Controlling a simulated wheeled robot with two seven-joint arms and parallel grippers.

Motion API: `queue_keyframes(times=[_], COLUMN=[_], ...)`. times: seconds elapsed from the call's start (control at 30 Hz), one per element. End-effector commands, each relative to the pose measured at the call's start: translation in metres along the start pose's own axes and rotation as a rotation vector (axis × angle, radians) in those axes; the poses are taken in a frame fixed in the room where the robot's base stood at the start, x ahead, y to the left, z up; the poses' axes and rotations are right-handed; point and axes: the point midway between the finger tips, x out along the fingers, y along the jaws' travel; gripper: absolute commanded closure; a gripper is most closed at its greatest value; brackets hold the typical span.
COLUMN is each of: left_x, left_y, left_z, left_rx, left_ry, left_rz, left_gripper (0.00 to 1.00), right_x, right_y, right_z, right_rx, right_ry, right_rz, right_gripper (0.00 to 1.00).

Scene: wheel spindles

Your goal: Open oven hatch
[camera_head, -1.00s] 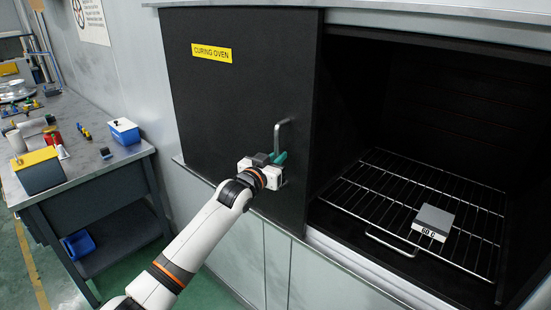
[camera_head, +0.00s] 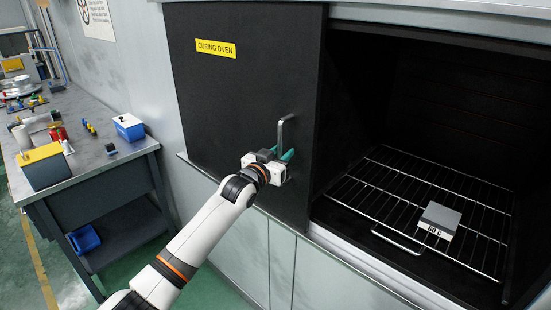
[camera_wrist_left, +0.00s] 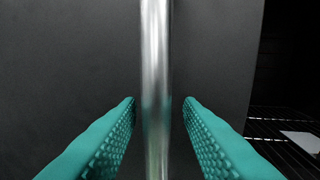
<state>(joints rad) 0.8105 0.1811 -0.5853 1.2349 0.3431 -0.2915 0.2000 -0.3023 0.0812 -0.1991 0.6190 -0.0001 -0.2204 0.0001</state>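The oven hatch (camera_head: 240,100) is a black sliding panel with a yellow "CURING OVEN" label. It stands to the left, and the oven opening on the right is uncovered. Its metal bar handle (camera_head: 281,133) is upright near the panel's right edge. My left gripper (camera_head: 286,155) is at the handle. In the left wrist view its teal fingers (camera_wrist_left: 159,100) are apart, one on each side of the handle (camera_wrist_left: 156,60), with a gap on both sides. My right gripper is not in view.
Inside the oven a wire rack (camera_head: 375,190) holds a small grey block marked "60 C" (camera_head: 440,218). A workbench (camera_head: 110,170) with a yellow-topped box (camera_head: 42,165) and a blue-and-white box (camera_head: 128,127) stands at the left.

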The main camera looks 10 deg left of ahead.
Motion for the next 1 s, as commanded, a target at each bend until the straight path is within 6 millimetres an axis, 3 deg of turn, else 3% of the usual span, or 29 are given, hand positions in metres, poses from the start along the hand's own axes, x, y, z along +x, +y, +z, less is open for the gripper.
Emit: queue_keyframes(times=[0.27,0.7,1.0], left_x=[-0.028,-0.1,-0.119], left_y=[0.0,0.001,0.0], left_z=[-0.003,-0.003,0.0], left_rx=[0.0,0.001,0.0], left_ry=[0.0,0.0,0.0], left_rz=[0.0,0.001,0.0], left_gripper=[0.67,0.67,0.67], right_x=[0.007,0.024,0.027], right_y=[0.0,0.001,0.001], right_z=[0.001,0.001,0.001], right_rx=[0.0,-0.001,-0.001], right_ry=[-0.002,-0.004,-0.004], right_rz=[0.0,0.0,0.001], right_gripper=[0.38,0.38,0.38])
